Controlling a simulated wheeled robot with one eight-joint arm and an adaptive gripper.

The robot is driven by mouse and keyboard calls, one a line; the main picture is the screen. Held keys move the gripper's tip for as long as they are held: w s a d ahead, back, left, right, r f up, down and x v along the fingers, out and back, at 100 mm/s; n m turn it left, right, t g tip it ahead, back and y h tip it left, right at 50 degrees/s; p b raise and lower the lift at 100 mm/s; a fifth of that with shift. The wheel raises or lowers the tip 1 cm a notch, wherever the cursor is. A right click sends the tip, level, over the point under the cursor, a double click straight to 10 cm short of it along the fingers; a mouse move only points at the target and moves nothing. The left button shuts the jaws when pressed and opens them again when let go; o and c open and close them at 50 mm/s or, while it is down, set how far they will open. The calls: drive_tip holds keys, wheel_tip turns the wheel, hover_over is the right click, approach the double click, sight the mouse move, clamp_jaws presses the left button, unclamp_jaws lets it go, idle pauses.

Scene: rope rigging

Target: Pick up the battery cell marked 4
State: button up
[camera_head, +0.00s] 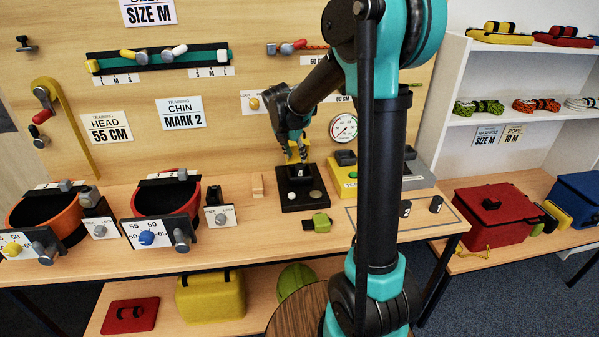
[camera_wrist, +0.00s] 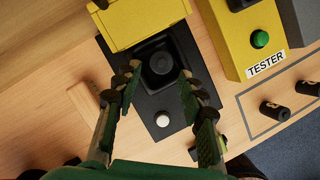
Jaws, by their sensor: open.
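My gripper (camera_head: 293,137) is open above a black device (camera_head: 290,204) with a raised yellow lid (camera_wrist: 144,22). In the wrist view its two fingers (camera_wrist: 161,76) stand apart on either side of the device's socket. A dark round-topped piece (camera_wrist: 160,63) sits in that socket, between the fingers in the picture; I see no contact and cannot read a number on it. Two black cylindrical cells stand or lie in an outlined area on the right: the nearer one (camera_head: 405,208) and the farther one (camera_head: 436,204). Their pale marks are too small to read surely.
A yellow tester (camera_wrist: 243,45) with a green button stands right of the device. A wooden block (camera_head: 257,186) is on its left, and a small green item (camera_head: 317,224) lies in front. Red (camera_head: 166,197) and orange (camera_head: 45,213) helmet-like shells stand further left.

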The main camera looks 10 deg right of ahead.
sight(299, 165)
drive_tip(key=shift+x, duration=3.05)
drive_tip(key=shift+s+a, duration=0.1)
drive_tip(key=shift+s, duration=0.15)
clamp_jaws()
